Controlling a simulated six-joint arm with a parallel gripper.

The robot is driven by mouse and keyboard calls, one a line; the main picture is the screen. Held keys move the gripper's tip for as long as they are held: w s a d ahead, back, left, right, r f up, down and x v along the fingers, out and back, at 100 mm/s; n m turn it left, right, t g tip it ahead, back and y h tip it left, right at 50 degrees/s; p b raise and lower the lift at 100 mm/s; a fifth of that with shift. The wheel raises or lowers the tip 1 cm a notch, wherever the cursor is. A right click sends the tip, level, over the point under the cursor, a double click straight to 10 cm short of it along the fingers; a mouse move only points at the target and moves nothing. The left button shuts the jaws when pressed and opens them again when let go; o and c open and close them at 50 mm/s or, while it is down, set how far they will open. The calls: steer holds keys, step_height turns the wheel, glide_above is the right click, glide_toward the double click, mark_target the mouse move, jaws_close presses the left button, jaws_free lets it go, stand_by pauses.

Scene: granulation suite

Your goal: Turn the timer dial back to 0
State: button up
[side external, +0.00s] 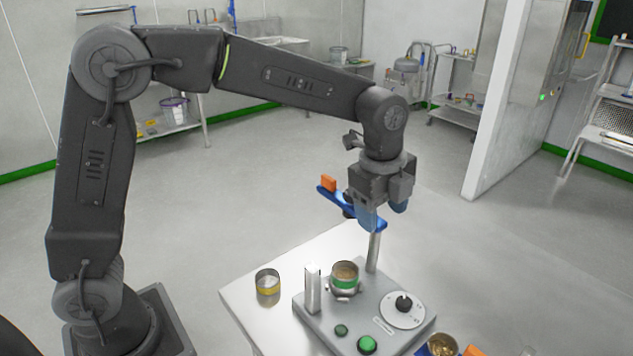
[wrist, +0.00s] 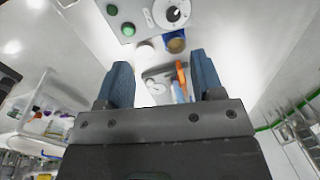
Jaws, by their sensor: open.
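The timer dial (side external: 416,315) is a white disc with a black knob (side external: 403,302) at the right of a grey device's top. The dial also shows at the top edge of the wrist view (wrist: 158,12), where the knob (wrist: 173,14) has a pale pointer line. Its numbers are too small to read in either view. My gripper (side external: 384,213) points down, high above the back of the device and well apart from the dial. Its two blue fingers are spread with nothing held between them, as the wrist view also shows (wrist: 162,72).
The device (side external: 325,322) carries green buttons (side external: 367,345), a metal post (side external: 373,252) and a green-banded cup (side external: 344,277). A blue bar with an orange end (side external: 328,183) is close beside my fingers. A yellow-banded tin (side external: 267,283) stands left; a blue tin (wrist: 175,43) stands near the dial.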

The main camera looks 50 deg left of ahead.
steer(key=s+a+r+n+t, duration=0.1)
steer(key=s+a+r+n, duration=0.4)
steer(key=s, duration=0.4)
steer(key=a+n, duration=0.1)
steer(key=n, duration=0.1)
steer(key=shift+a+r+n+t, duration=0.15)
steer(key=shift+r+n+t, duration=0.1)
steer(key=shift+n+t, duration=0.15)
steer(key=shift+w, duration=0.15)
steer(key=m+g, duration=0.3)
steer(key=m, duration=0.1)
glide_above(405, 301)
step_height(405, 301, down, 14)
step_height(405, 301, down, 13)
steer(key=shift+r, duration=0.1)
steer(key=shift+c, duration=0.2)
